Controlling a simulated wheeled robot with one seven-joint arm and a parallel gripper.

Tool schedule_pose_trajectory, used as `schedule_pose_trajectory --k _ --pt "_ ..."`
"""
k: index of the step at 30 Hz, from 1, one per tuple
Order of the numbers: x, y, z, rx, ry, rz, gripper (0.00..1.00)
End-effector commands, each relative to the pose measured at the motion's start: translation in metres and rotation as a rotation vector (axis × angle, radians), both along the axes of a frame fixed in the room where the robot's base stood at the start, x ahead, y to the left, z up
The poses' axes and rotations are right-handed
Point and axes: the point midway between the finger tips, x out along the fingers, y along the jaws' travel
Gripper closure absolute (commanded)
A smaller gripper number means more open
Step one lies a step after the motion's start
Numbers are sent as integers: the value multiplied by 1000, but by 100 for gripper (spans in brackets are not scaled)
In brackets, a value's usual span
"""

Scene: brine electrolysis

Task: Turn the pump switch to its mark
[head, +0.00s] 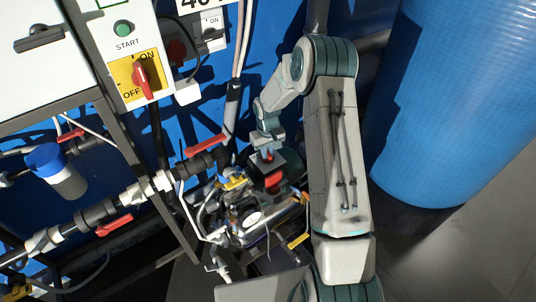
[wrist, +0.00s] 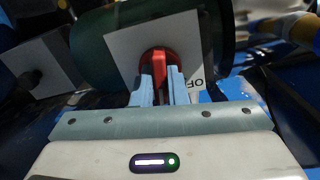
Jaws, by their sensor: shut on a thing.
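The pump switch, a red knob (wrist: 158,60), sits on a pale square plate (wrist: 122,48) on a dark green rounded housing (wrist: 88,55) in the wrist view. Its handle stands upright in that picture. My gripper (wrist: 160,84) is shut on the handle, one pale blue finger on each side. Part of the lettering, "OF", shows on the plate right of the fingers; any other mark is hidden or out of view. In the head view my gripper (head: 268,150) reaches down to the red knob above a dark box; details there are too small to tell.
A yellow ON/OFF panel with another red switch (head: 141,78) and a green START button (head: 122,28) stand at upper left. Pipes with red-handled valves (head: 206,145) run left of my arm. A large blue tank (head: 455,90) is at right. Hoses and pipework crowd below the gripper.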

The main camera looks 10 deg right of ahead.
Motion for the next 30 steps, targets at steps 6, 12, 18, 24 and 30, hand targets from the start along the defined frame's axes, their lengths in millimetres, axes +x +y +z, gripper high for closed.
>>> schedule_pose_trajectory --k 6,12,18,24,30 --pt "0 0 -1 1 -1 204 100" --pt "0 0 0 1 -2 395 100" --pt "1 0 0 1 -2 581 100" --pt "0 -1 1 1 -1 744 100" --pt "0 -1 1 1 -1 863 100"
